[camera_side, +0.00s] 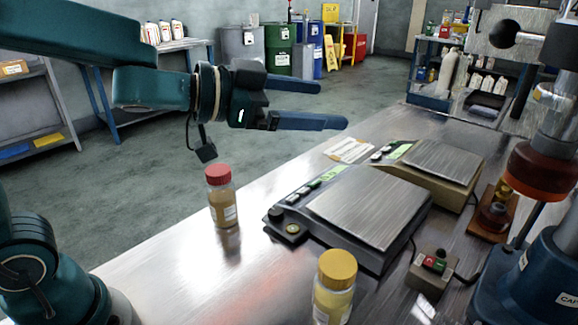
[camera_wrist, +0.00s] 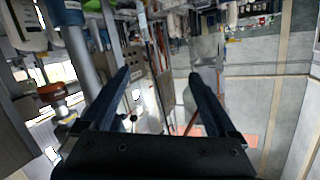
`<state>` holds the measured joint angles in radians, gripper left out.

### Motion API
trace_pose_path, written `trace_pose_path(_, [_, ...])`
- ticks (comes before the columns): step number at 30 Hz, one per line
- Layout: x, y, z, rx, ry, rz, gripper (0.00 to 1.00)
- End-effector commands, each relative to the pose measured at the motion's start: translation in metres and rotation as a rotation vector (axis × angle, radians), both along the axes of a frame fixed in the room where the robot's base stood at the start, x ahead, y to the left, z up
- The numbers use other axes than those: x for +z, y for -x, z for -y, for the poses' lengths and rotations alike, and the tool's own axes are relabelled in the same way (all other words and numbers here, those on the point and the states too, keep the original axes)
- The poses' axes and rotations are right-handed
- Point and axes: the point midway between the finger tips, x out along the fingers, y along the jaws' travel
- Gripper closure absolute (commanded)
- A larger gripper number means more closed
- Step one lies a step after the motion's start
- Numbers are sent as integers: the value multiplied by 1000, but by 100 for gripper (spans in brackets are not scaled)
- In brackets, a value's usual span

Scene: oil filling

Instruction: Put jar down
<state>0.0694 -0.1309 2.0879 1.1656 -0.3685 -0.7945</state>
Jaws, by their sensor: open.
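A jar with a red lid (camera_side: 221,200) stands upright on the metal table, left of the scales. A second jar with a yellow lid (camera_side: 334,290) stands upright near the front edge of the picture. My gripper (camera_side: 335,105) is above the table, up and to the right of the red-lidded jar and apart from it. Its two blue fingers are spread with nothing between them. The wrist view also shows the open, empty fingers (camera_wrist: 160,75); I cannot make out either jar there.
Two scales stand mid-table, a nearer one (camera_side: 370,205) and a farther one (camera_side: 445,160). A button box (camera_side: 430,270) and a blue press (camera_side: 545,250) are at the right. Papers (camera_side: 349,150) lie behind the nearer scale. Bare table (camera_side: 180,270) surrounds the red-lidded jar.

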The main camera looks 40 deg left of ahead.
Motion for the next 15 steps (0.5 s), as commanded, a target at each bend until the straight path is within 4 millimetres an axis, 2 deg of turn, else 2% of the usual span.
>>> trace_pose_path(1, [-9, 3, 17, -98, 10, -18, 6])
trace_pose_path(3, [-20, 13, 38, -227, 26, -49, 6])
trace_pose_path(6, [-35, 31, 62, -390, 48, -109, 6])
trace_pose_path(13, [-67, 83, 92, -703, 93, -299, 6])
trace_pose_path(15, [-83, 80, 91, -686, 96, -297, 6])
